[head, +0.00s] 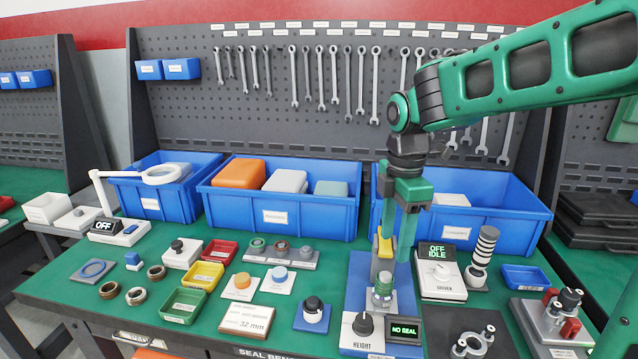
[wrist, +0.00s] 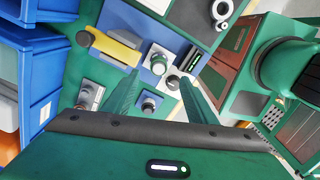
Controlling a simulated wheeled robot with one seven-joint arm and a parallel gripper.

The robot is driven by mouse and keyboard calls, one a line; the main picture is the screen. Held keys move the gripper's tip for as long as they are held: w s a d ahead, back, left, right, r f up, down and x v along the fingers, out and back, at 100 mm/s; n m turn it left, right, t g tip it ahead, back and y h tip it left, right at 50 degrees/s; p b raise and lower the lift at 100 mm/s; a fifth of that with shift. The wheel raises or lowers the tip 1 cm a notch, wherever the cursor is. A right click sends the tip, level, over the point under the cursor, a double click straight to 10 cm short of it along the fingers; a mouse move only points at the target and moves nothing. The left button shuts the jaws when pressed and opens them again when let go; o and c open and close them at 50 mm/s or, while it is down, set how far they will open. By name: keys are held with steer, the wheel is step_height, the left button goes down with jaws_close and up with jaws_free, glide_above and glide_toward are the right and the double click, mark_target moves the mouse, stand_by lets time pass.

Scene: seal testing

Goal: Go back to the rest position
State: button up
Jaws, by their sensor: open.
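My gripper (head: 396,250) points down over the blue-based height fixture (head: 358,290) in the head view. Its two green fingers are apart and nothing shows between them. In the wrist view my gripper (wrist: 160,77) is open, its fingers on either side of a gap. I cannot tell the exact clearance. The fixture's display (head: 404,331) reads "NO SEAL". No marker of the rest position is visible.
A yellow-topped piece (head: 384,246) stands at the fixture's back. The driver box (head: 440,275) reads "OFF IDLE" at right, beside a ribbed post (head: 482,258). Blue bins (head: 285,216) line the back below the tool pegboard (head: 300,110). Small trays and rings crowd the left.

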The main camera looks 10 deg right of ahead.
steer(key=s+d+f+m, duration=0.2)
steer(key=s+d+m, duration=0.6)
steer(key=s+m, duration=0.3)
steer(key=s+d+f+m, duration=0.3)
steer(key=s+d+m, duration=0.5)
steer(key=s+m, duration=0.4)
steer(key=shift+d+m, duration=0.4)
steer(key=shift+m, duration=0.6)
